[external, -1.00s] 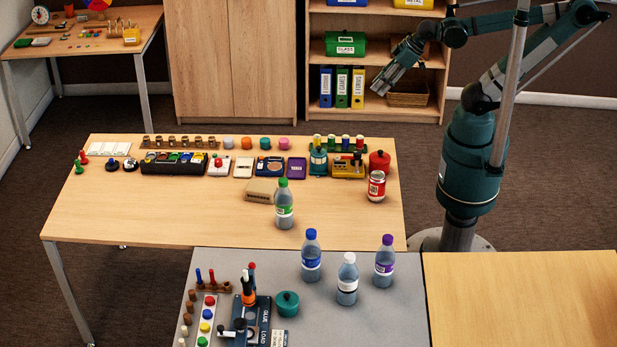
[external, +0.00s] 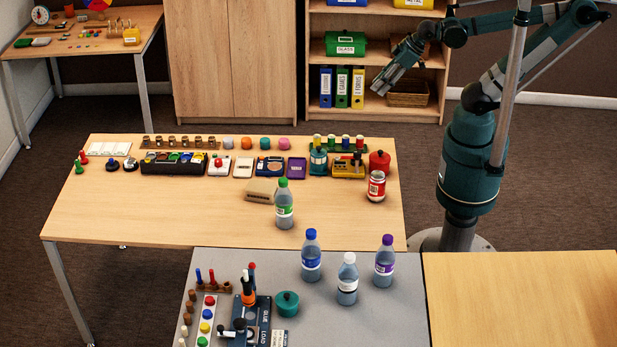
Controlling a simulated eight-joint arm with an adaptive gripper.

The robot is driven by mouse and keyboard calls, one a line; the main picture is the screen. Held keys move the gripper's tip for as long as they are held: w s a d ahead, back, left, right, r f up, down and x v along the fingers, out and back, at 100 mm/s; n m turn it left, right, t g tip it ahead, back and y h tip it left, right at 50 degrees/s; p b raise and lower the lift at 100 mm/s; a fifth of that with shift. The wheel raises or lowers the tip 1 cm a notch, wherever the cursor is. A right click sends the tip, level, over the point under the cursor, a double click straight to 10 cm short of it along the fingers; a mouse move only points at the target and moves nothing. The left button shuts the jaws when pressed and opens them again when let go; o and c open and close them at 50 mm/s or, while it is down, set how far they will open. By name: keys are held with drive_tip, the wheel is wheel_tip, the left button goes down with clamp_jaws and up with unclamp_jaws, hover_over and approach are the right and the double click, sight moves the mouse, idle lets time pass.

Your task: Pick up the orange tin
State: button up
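The orange tin (external: 246,143) is a small round orange thing at the back of the wooden table. It stands in a row between a pale blue-grey one (external: 228,143) and a teal one (external: 265,143), with a pink one (external: 284,143) at the right end. My gripper (external: 379,87) hangs in the air, up and to the right of this row, in front of the shelf unit. It is well apart from the tin and seems to hold nothing. Its fingers are too small to tell whether they are open or shut.
Devices and a black tray (external: 174,168) stand close in front of the row. A green-capped bottle (external: 284,208), a red-white can (external: 376,187) and a red pot (external: 379,161) stand further right. The wooden table's front left (external: 130,210) is bare. Several bottles stand on the grey table (external: 370,320).

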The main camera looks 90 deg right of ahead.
drive_tip(key=w+r+n+g, duration=0.1)
drive_tip(key=w+r+n, duration=0.15)
drive_tip(key=w, duration=0.45)
drive_tip(key=w+r+n+g, duration=0.15)
drive_tip(key=w+n, duration=0.25)
drive_tip(key=w, duration=0.4)
drive_tip(key=n+g+h+p, duration=0.15)
drive_tip(key=n+g, duration=0.25)
drive_tip(key=n, duration=1.4)
hover_over(246, 140)
drive_tip(key=f, duration=2.5)
drive_tip(key=shift+s+a+f+p, duration=0.2)
drive_tip(key=shift+s+a+p, duration=0.1)
drive_tip(key=shift+s, duration=0.1)
drive_tip(key=shift+w+f, duration=0.15)
drive_tip(key=shift+f, duration=0.15)
drive_tip(key=shift+w+d+f, duration=0.1)
drive_tip(key=shift+d+f, duration=0.05)
drive_tip(key=shift+f, duration=1.15)
